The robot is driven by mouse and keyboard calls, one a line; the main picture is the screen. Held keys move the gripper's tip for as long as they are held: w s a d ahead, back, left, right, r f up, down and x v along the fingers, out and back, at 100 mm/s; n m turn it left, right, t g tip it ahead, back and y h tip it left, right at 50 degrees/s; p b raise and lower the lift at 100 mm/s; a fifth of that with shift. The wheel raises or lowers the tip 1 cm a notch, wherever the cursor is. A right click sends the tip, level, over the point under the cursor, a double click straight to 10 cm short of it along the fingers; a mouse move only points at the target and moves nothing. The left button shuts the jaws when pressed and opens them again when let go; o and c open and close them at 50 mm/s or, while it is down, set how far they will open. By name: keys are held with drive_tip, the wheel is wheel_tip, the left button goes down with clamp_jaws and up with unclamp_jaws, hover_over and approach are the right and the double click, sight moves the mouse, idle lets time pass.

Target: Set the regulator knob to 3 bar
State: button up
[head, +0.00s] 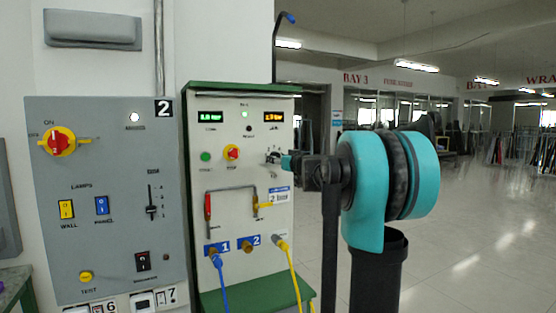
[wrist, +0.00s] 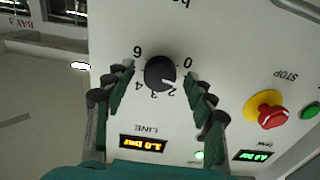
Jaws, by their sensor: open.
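The regulator knob (wrist: 160,73) is a round black dial on the pale panel, with 0, 2, 3, 4 and 6 printed around it in the wrist view. A small pale mark on its lower right side seems to point near 2. My gripper (wrist: 158,78) is open, with one dark green finger on each side of the knob; I cannot tell whether they touch it. An orange LINE display (wrist: 143,142) is lit below the knob; its digits are hard to read. In the head view my gripper (head: 282,160) is at the panel's right side and partly hides the knob.
The green-framed panel (head: 222,108) also carries a red stop knob (head: 232,153), a green button (head: 206,156), a handle (head: 230,190) and blue and yellow hoses. A grey switch panel (head: 110,190) stands left. Open floor (head: 480,230) lies right.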

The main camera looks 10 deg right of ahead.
drive_tip(key=shift+w+a, duration=0.1)
drive_tip(key=shift+w, duration=0.15)
drive_tip(key=c, duration=1.1)
drive_tip(key=shift+c, duration=0.2)
drive_tip(key=shift+m, duration=0.3)
